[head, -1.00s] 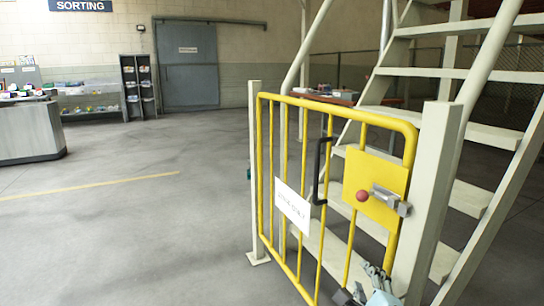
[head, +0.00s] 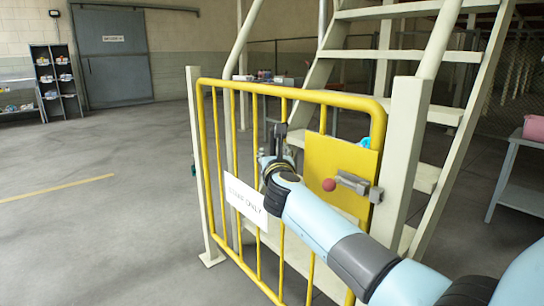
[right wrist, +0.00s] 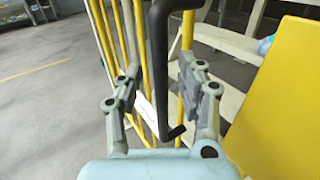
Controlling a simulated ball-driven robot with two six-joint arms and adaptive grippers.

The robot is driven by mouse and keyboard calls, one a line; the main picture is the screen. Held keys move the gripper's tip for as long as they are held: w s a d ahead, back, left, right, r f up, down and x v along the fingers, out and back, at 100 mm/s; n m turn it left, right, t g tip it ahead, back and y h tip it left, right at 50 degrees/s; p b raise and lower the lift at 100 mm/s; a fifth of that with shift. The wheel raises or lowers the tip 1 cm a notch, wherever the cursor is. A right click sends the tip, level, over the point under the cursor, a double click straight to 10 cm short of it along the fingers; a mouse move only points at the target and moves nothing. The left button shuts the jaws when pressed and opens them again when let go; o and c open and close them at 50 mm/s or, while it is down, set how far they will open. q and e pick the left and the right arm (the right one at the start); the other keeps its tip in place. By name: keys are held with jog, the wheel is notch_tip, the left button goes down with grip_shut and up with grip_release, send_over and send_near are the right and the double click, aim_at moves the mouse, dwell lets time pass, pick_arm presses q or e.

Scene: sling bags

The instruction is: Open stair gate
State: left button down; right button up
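The yellow stair gate (head: 257,94) stands between two pale posts in front of the stairs and looks closed. Its yellow plate (head: 334,160) carries a metal bolt latch (head: 352,183) with a red knob (head: 329,185), beside the right post (head: 403,150). I cannot tell whether the bolt is engaged. My right gripper (head: 273,150) is at the black gate handle, which it largely hides. In the right wrist view, the handle (right wrist: 158,75) runs between the open fingers of the right gripper (right wrist: 162,90), with gaps visible on both sides. My left gripper is not in view.
Pale stairs (head: 345,53) rise behind the gate. A white sign (head: 245,200) hangs on the bars. The floor (head: 110,235) left of the gate is clear. A table with a pink object (head: 534,128) stands at the right edge, and a shelf (head: 55,83) at the far left.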

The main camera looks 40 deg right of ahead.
jog(key=shift+w+d, duration=0.35)
jog(key=shift+w, duration=0.3)
grip_shut()
jog(key=shift+f, duration=0.15)
